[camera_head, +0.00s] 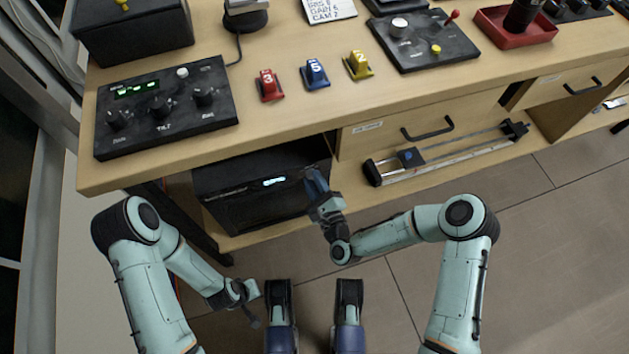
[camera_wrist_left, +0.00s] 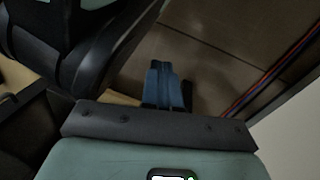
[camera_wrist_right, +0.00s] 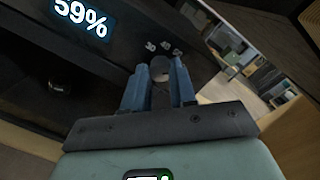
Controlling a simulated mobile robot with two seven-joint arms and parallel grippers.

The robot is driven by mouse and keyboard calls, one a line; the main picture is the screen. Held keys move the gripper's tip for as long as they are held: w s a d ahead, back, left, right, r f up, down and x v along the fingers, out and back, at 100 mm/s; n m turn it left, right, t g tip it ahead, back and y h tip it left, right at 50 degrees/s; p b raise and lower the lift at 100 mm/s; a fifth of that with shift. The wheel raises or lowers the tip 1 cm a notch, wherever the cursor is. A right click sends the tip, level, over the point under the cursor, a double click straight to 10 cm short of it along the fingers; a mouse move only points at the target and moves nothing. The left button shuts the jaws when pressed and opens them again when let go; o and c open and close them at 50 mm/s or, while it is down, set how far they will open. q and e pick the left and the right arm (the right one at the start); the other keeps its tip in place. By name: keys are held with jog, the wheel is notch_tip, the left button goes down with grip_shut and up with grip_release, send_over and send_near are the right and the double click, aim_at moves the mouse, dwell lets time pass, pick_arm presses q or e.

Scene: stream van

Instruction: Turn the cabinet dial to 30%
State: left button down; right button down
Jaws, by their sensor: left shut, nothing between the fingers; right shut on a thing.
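The black cabinet (camera_head: 240,190) stands on the low shelf under the table, with a small lit display (camera_head: 274,182) on its front. In the right wrist view the display (camera_wrist_right: 82,17) reads 59%. The round grey dial (camera_wrist_right: 160,68) is between the blue fingers of my right gripper (camera_wrist_right: 159,80), which is shut on it. Small white number marks show past the dial; part of its face is hidden by the fingers. In the head view my right gripper (camera_head: 314,180) is at the cabinet's right front. My left gripper (camera_wrist_left: 163,82) is shut and empty, low over the floor.
Above is the wooden tabletop (camera_head: 300,120) with a black control panel (camera_head: 165,105) and several numbered coloured blocks. A drawer (camera_head: 430,122) and a rail-like device (camera_head: 445,153) are right of the cabinet. The floor in front is clear.

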jog(key=n+p, duration=0.2)
jog(key=n, duration=0.7)
jog(key=shift+s+h+p, duration=0.1)
jog(key=shift+h+p, duration=0.2)
jog(key=shift+h, duration=0.1)
jog(key=n+p, duration=0.1)
jog(key=n, duration=0.4)
jog(key=shift+a+n, duration=0.1)
jog(key=shift+n, duration=0.2)
jog(key=n, duration=0.3)
jog(key=shift+h, duration=0.4)
pick_arm(q)
notch_tip(320, 180, up, 7)
jog(key=w+d+t, duration=0.1)
jog(key=w+d, duration=0.1)
jog(key=shift+w+d+f+h+p, duration=0.15)
jog(key=shift+w+h+p, duration=0.15)
jog(key=shift+p, duration=0.05)
pick_arm(e)
jog(key=shift+n, duration=1.5)
jog(key=c, duration=0.9)
grip_release()
